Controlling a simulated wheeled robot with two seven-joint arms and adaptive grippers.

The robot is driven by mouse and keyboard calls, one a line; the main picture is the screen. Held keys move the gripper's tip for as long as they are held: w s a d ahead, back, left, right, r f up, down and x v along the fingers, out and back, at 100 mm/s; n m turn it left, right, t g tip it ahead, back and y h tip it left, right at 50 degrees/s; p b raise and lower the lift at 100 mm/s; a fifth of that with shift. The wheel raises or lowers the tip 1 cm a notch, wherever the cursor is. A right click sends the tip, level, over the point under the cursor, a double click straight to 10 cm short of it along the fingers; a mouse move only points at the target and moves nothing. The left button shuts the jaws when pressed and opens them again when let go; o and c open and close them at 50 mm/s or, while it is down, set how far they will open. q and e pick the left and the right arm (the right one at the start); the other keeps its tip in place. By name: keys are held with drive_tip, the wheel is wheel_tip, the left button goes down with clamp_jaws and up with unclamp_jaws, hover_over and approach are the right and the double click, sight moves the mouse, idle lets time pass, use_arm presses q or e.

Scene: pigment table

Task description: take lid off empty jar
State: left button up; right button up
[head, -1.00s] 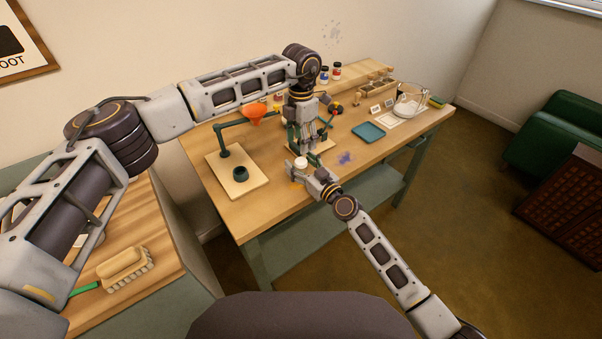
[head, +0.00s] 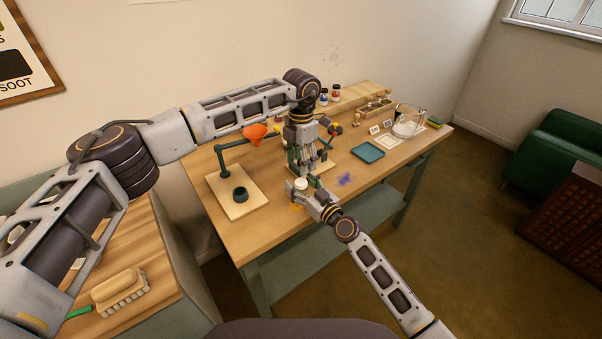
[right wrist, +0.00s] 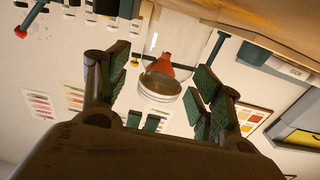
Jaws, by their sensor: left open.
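A small jar with a white lid (head: 301,184) is near the front of the table, at my right gripper (head: 308,187). In the right wrist view, a clear glass jar (right wrist: 160,85) with a pale rim band lies between the green finger pads of my right gripper (right wrist: 162,82). I cannot tell whether those pads touch the glass. My left gripper (head: 305,168) points down, open and empty, just behind and above the white lid and apart from it.
A blue tray (head: 368,152), cards, a glass-covered scale (head: 407,128) and pigment jars (head: 335,92) are to the right and back. A brush (head: 119,287) lies on the left counter.

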drive_tip(key=shift+s+d, duration=0.1)
drive_tip(key=v, duration=1.1)
drive_tip(key=shift+s+d, duration=0.2)
drive_tip(key=shift+s, duration=0.1)
idle(0.5)
idle(0.3)
